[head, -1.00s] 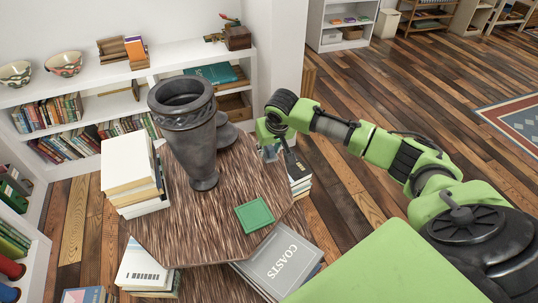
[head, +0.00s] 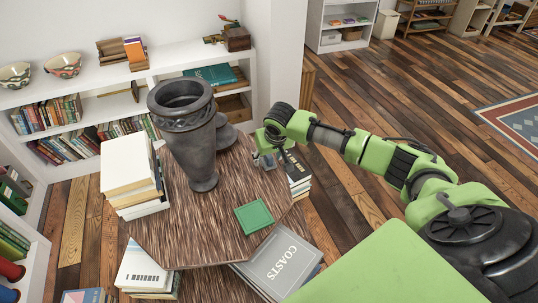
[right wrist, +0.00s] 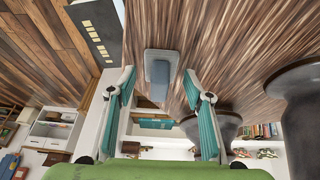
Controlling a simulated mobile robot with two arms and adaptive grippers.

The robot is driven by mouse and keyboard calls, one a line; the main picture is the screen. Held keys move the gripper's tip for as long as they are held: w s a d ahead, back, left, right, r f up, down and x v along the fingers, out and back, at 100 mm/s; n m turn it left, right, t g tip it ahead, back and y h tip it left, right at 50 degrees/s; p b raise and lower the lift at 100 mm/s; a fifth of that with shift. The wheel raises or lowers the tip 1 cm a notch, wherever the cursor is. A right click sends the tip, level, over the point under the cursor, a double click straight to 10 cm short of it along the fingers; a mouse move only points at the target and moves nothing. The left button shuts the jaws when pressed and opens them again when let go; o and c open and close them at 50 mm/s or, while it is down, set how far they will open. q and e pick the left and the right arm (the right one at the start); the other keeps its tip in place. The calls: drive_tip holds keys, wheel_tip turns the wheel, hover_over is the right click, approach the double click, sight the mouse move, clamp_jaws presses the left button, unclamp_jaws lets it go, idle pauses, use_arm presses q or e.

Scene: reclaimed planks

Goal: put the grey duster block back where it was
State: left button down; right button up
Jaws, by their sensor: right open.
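The grey duster block (right wrist: 158,62) stands or lies on the wooden table (right wrist: 225,40), at the edge near the stack of books. In the right wrist view it shows ahead of and between the two fingers of my right gripper (right wrist: 159,80), with a gap on each side. In the head view the right gripper (head: 268,158) is low over the table's right edge, open, and partly hides the block. A green square mat (head: 254,215) lies flat and empty near the front of the table. My left gripper is not in view.
A tall dark vase (head: 190,140) stands left of the gripper, with another dark vessel behind it. Book stacks stand at the table's left (head: 130,172) and right edge (head: 298,177). A large book titled COASTS (head: 282,268) lies below the front edge.

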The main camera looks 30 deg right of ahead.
drive_tip(key=v, duration=1.2)
